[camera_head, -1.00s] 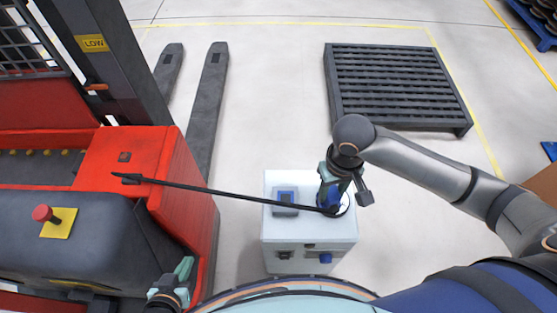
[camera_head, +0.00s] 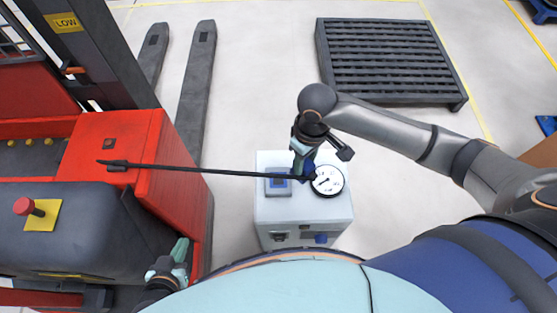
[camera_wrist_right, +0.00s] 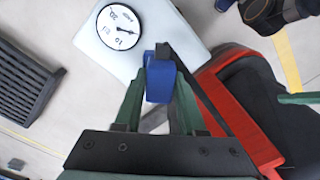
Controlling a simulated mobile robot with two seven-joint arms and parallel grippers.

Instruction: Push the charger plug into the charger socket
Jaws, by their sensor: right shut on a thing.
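My right gripper (camera_head: 304,162) is shut on the blue charger plug (camera_wrist_right: 160,80), above the top of the white charger box (camera_head: 335,212). The plug is partly hidden in the head view. A black cable (camera_head: 210,171) runs from it leftward to the red truck. On the charger's front are a round blue fitting (camera_head: 321,239) and a dark fitting (camera_head: 279,237); the blue one may be the charger socket, but I cannot tell surely. The plug is apart from both. My left gripper (camera_head: 180,252) is low, beside the truck; its jaw opening is unclear.
A gauge (camera_head: 327,181) and a small display unit (camera_head: 278,183) are on the charger's top. The red truck (camera_head: 135,135) stands at left with its forks (camera_head: 198,85) beyond. A dark pallet (camera_head: 385,62) lies behind. Floor right of the charger is clear.

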